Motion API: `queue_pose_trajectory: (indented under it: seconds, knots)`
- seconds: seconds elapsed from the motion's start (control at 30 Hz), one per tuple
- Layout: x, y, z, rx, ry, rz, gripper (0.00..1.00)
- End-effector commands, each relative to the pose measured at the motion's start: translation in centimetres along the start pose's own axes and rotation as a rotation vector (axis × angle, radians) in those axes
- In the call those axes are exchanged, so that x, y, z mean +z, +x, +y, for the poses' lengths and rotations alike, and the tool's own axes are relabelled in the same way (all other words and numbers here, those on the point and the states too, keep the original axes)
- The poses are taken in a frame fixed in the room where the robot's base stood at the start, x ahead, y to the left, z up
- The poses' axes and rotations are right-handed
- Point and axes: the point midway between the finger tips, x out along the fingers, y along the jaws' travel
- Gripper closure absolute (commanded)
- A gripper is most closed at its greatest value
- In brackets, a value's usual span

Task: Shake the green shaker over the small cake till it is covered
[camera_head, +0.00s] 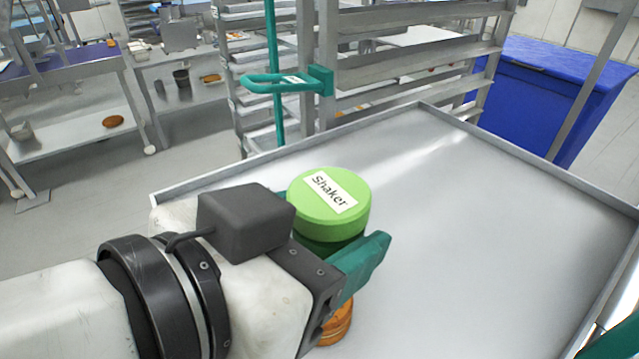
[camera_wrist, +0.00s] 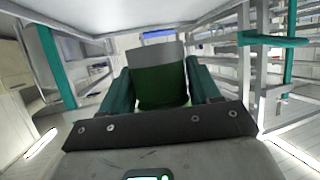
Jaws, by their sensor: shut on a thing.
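The green shaker (camera_head: 329,208) is in the head view, its flat light-green end with the "Shaker" label facing up. My gripper (camera_head: 335,247) is shut around its darker green body. In the wrist view, the shaker (camera_wrist: 161,84) sits between the two teal fingers of my gripper (camera_wrist: 162,90), with a grey part beyond the green. A small orange-brown cake (camera_head: 337,326) shows just below my gripper in the head view. My gripper hides most of it, including its top, so I cannot tell how covered it is.
A metal table (camera_head: 480,220) with a raised rim carries the cake; its right side is clear. Behind it stand a metal rack (camera_head: 400,75) with a teal handle (camera_head: 285,82) and a blue bin (camera_head: 540,90). Shelved benches (camera_head: 75,150) stand at the left.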

Motion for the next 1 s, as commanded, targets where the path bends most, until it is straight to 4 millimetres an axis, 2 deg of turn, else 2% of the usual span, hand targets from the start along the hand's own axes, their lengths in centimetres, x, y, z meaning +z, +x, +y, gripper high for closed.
queue_pose_trajectory:
  seconds: [0.1, 0.33, 0.6, 0.83, 1.0]
  knots:
    - [-0.1, 0.3, 0.4, -0.001, 0.0, 0.0, 0.72]
    - [0.3, -0.7, -0.9, 0.0, -0.001, 0.001, 0.72]
    - [-0.1, 0.3, 0.5, 0.0, 0.001, 0.001, 0.72]
    - [0.3, -0.6, -0.9, -0.001, -0.002, 0.001, 0.72]
    - [0.0, -0.1, -0.1, 0.001, 0.002, 0.001, 0.72]
